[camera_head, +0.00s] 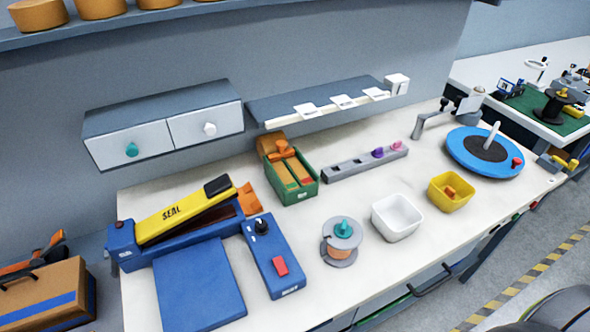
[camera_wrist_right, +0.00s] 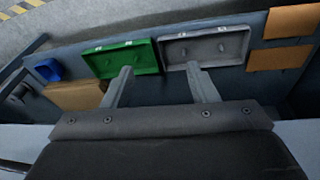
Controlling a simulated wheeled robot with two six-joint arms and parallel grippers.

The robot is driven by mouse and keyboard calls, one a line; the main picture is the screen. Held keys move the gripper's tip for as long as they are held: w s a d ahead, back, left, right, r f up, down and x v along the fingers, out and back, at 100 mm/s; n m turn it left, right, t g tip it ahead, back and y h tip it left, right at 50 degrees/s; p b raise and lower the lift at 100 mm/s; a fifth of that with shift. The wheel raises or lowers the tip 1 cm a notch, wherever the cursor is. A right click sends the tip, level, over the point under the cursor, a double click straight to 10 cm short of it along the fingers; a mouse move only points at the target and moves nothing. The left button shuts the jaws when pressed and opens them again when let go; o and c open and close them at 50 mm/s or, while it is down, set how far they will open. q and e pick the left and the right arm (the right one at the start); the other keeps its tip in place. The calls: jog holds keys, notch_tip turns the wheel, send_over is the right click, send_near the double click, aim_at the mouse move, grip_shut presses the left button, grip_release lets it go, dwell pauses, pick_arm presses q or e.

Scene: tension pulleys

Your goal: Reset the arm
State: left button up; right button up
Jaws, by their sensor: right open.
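My right gripper (camera_wrist_right: 157,88) shows in the right wrist view with its two grey fingers wide apart. It is open and nothing is between the fingers. Beyond the fingers are a green tray (camera_wrist_right: 128,60) and a grey tray (camera_wrist_right: 222,48), both apart from the gripper as far as I can tell. Neither of my grippers shows clearly in the head view. My left gripper is not in view. At the bottom right corner of the head view a dark rounded shape (camera_head: 560,312) is cut off by the edge.
The white bench (camera_head: 345,195) holds a blue and yellow sealer (camera_head: 180,215), a spool (camera_head: 341,240), a white bin (camera_head: 397,216), a yellow bin (camera_head: 449,192), a green box (camera_head: 292,178) and a blue turntable (camera_head: 485,150). Drawers (camera_head: 165,125) and a shelf (camera_head: 330,100) hang above.

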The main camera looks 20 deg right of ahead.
jog(key=s+a+f+g, duration=0.1)
jog(key=s+f, duration=1.4)
jog(key=f, duration=0.2)
jog(key=shift+s+a, duration=0.15)
jog(key=shift+s, duration=0.05)
jog(key=shift+s, duration=0.1)
dwell(0.3)
